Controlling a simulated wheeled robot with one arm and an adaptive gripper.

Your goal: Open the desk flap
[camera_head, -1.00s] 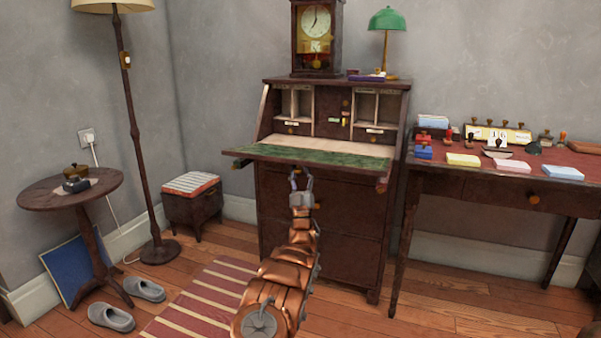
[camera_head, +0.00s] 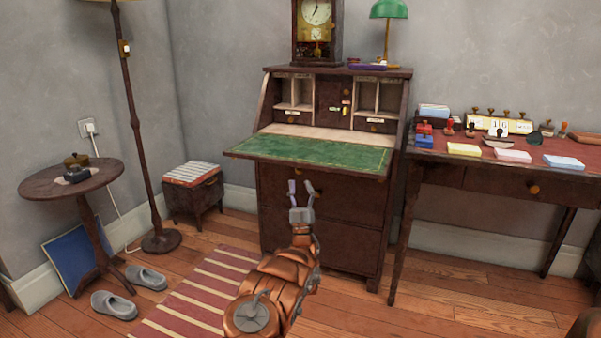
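The desk flap (camera_head: 310,153) of the dark wooden bureau is folded down and lies about level, its green top facing up. The bureau (camera_head: 325,223) shows its inner pigeonholes and small drawers above the flap. My gripper (camera_head: 302,186) is in front of the bureau's lower drawers, just below the flap's front edge in the picture. Its two fingers are apart with nothing seen between them. It does not appear to touch the flap.
A side table (camera_head: 480,172) with stamps and note pads stands right of the bureau. At left are a round table (camera_head: 105,176), a lamp pole (camera_head: 140,130), a stool (camera_head: 193,200) and slippers (camera_head: 113,305). A striped rug (camera_head: 200,297) lies on the floor. A clock (camera_head: 317,30) stands on top.

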